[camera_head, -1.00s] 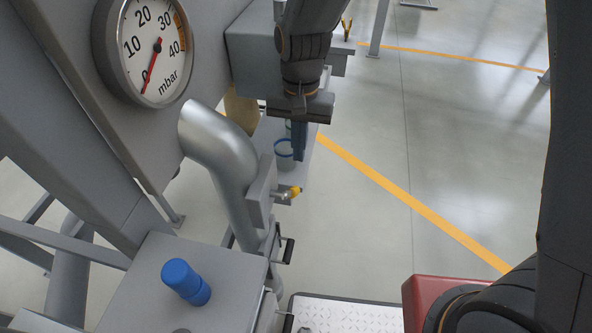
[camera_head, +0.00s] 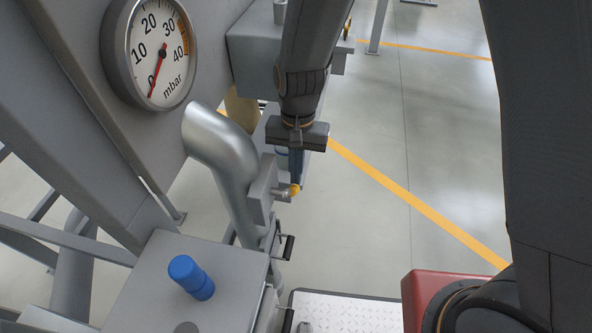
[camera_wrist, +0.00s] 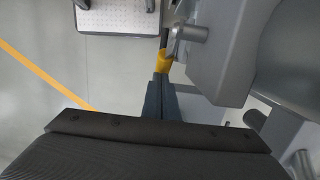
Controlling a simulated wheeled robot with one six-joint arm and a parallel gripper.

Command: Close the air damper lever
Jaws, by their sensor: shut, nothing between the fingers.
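The damper lever shows as a small yellow grip (camera_head: 295,189) beside a grey bracket on the curved metal pipe (camera_head: 222,150). In the wrist view the yellow grip (camera_wrist: 165,63) lies just beyond my fingertips, with a short grey pivot stub (camera_wrist: 190,33) to its right. My gripper (camera_head: 296,180) points down with its fingers together and empty. Its fingertips (camera_wrist: 160,77) look very close to the yellow grip; I cannot tell whether they touch it. The rest of the lever is largely hidden in the head view.
A pressure gauge (camera_head: 149,52) is on the grey panel at upper left. A blue cap (camera_head: 191,277) stands on a grey box in front. A light chequered plate (camera_head: 345,312) lies at the bottom. Open floor with a yellow line (camera_head: 410,200) is to the right.

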